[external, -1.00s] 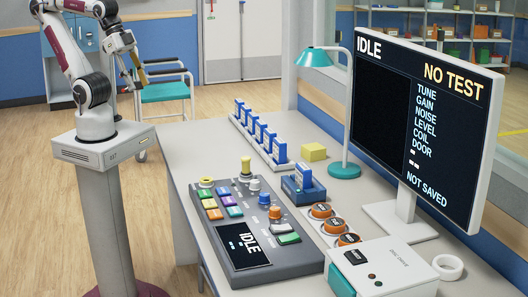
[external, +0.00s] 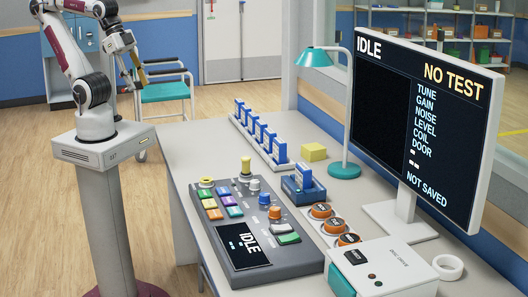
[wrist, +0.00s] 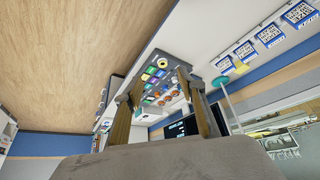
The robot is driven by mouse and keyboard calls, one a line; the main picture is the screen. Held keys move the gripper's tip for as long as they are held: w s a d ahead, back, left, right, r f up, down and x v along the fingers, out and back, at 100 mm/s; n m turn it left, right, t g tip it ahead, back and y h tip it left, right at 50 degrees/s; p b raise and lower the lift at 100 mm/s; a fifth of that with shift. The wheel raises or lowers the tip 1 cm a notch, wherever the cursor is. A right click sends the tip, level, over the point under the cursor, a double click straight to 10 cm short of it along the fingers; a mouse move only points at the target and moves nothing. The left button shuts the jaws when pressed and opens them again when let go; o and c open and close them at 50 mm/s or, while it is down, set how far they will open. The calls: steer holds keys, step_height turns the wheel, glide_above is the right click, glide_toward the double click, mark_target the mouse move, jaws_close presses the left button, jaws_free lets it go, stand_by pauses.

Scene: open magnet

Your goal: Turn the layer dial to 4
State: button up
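The grey control console (external: 230,267) stands on the desk with a small screen reading IDLE (external: 243,244). Its knobs include a white one (external: 254,185), a blue one (external: 264,198) and an orange one (external: 274,213). Their labels and pointer positions are too small to read, so I cannot tell which is the layer dial. My gripper (external: 138,76) is up at the left, well away from the console, pointing down. In the wrist view its two brown fingers (wrist: 166,108) are apart with nothing between them; the console (wrist: 158,62) shows beyond them.
A large monitor (external: 427,120) reads IDLE, NO TEST and NOT SAVED. A teal lamp (external: 344,171), a yellow block (external: 314,152), a row of blue-and-white cards (external: 262,135), orange-rimmed round pieces (external: 333,225) and a white box (external: 385,268) surround the console. The air above it is clear.

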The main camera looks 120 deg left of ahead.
steer(key=shift+c, duration=0.5)
steer(key=w+f+g, duration=0.1)
steer(key=w+f, duration=0.6)
steer(key=w, duration=0.4)
steer(key=w+d+f+g, duration=0.1)
steer(key=w+f, duration=0.6)
steer(key=w, duration=0.5)
steer(key=w+f+g+h, duration=0.1)
steer(key=w+f, duration=0.6)
steer(key=w, duration=0.5)
steer(key=shift+w+d+f+m+g, duration=0.1)
steer(key=shift+d+f+m+g, duration=0.2)
steer(key=shift+f, duration=0.1)
steer(key=shift+t, duration=0.5)
steer(key=w, duration=0.5)
steer(key=shift+w+f, duration=0.2)
steer(key=shift+f, duration=0.2)
steer(key=shift+m+t, duration=0.6)
steer(key=shift+t, duration=0.1)
steer(key=w, duration=0.1)
steer(key=w+r, duration=0.2)
steer(key=w, duration=0.1)
steer(key=shift+r, duration=0.25)
steer(key=shift+d+f, duration=0.1)
steer(key=shift+f, duration=0.1)
